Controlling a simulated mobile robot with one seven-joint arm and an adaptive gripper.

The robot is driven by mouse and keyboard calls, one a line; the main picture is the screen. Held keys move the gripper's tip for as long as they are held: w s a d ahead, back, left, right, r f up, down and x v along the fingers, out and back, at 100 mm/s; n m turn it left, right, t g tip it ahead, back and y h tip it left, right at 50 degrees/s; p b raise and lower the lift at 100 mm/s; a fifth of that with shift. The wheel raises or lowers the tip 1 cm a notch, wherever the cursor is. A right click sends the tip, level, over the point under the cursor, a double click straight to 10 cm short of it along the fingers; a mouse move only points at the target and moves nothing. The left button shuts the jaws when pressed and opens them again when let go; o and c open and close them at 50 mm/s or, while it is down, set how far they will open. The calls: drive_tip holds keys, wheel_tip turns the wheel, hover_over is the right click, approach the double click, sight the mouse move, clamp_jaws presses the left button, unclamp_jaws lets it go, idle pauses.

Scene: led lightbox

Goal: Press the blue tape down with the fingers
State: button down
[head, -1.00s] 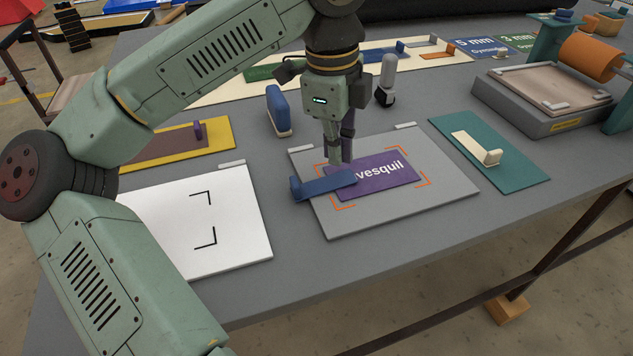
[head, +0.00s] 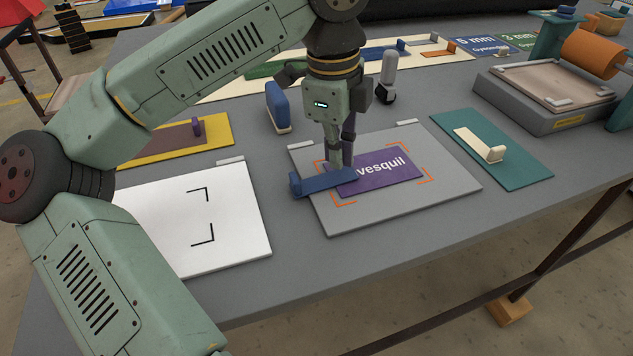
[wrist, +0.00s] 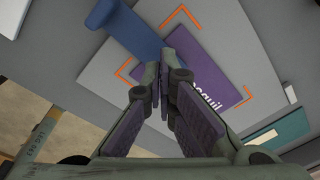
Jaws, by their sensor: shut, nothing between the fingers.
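The blue tape (head: 318,184) lies on the grey board (head: 345,217), across the left end of a purple label (head: 385,175) that reads "vesquil" in white. The tape's left end stands up as a tab (head: 295,184). My gripper (head: 341,168) points down with its fingers shut and empty, at the tape's upper edge near its right part. In the wrist view the shut fingertips (wrist: 161,88) lie close to the end of the blue tape (wrist: 128,35). I cannot tell whether they touch it. The fingers hide part of the label in the wrist view.
A white board (head: 200,235) with black corner marks lies left of the grey board. A teal board (head: 510,165) with a cream strip lies right. A blue-handled block (head: 277,107) and a grey-handled roller (head: 387,80) stand behind. The table front is clear.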

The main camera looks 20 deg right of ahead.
sight(334, 177)
drive_tip(key=shift+d+f+b, duration=0.1)
drive_tip(key=shift+f+b, duration=0.95)
drive_tip(key=shift+f, duration=0.25)
drive_tip(key=shift+f, duration=0.1)
idle(0.3)
drive_tip(key=shift+r+p, duration=0.75)
drive_tip(key=shift+r, duration=0.8)
drive_tip(key=shift+a+r+p, duration=0.15)
drive_tip(key=shift+r+p, duration=0.5)
drive_tip(key=shift+r, duration=0.35)
drive_tip(key=shift+a+r+p, duration=0.15)
drive_tip(key=shift+r+p, duration=0.45)
drive_tip(key=shift+r, duration=0.4)
